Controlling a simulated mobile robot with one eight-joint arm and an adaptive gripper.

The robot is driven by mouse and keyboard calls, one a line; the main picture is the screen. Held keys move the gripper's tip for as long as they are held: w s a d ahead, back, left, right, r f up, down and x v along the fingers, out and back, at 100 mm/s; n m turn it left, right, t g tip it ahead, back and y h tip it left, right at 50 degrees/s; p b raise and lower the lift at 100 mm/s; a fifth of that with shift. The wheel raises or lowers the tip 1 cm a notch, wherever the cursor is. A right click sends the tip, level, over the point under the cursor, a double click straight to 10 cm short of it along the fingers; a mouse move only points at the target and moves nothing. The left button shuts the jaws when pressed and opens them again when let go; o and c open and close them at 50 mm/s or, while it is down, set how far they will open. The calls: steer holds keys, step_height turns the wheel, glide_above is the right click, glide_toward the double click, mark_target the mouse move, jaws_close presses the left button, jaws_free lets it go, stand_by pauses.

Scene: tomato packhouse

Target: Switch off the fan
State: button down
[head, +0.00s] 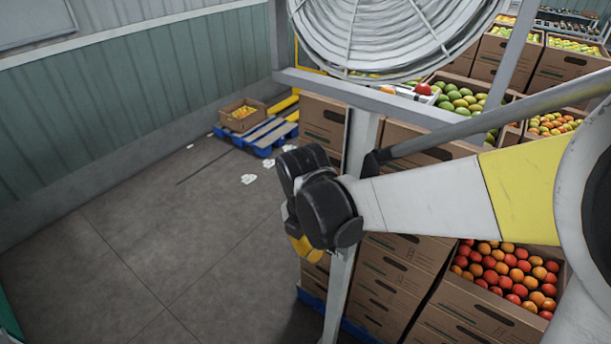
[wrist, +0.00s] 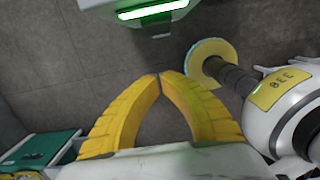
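The fan (head: 385,35) is a large round wire cage at the top of the head view, cut off by the upper edge. It is in a grey metal frame with a crossbar and a post. I cannot make out a switch on it. My gripper (head: 303,248) is below the fan, in front of or beside the post, mostly hidden by my black wrist. In the wrist view my gripper's yellow fingers (wrist: 159,76) meet at the tips with nothing between them. The fan is not recognisable in the wrist view.
Stacked cardboard boxes of fruit (head: 505,270) stand behind the post and to the right. A blue pallet (head: 265,136) with a small fruit box (head: 240,121) lies by the green wall. Grey floor at left is mostly clear. A teal container (wrist: 38,150) shows in the wrist view.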

steer(key=shift+w+d+f, duration=0.65)
steer(key=shift+w+f, duration=0.05)
steer(key=shift+w, duration=0.15)
steer(key=shift+w+d+f, duration=0.6)
steer(key=shift+w+f, duration=0.05)
steer(key=shift+w, duration=0.15)
steer(key=t+h+b, duration=0.1)
steer(key=f+t+b, duration=0.1)
steer(key=shift+w+d+h+b, duration=0.35)
steer(key=shift+h+b, duration=0.05)
steer(key=shift+r, duration=0.2)
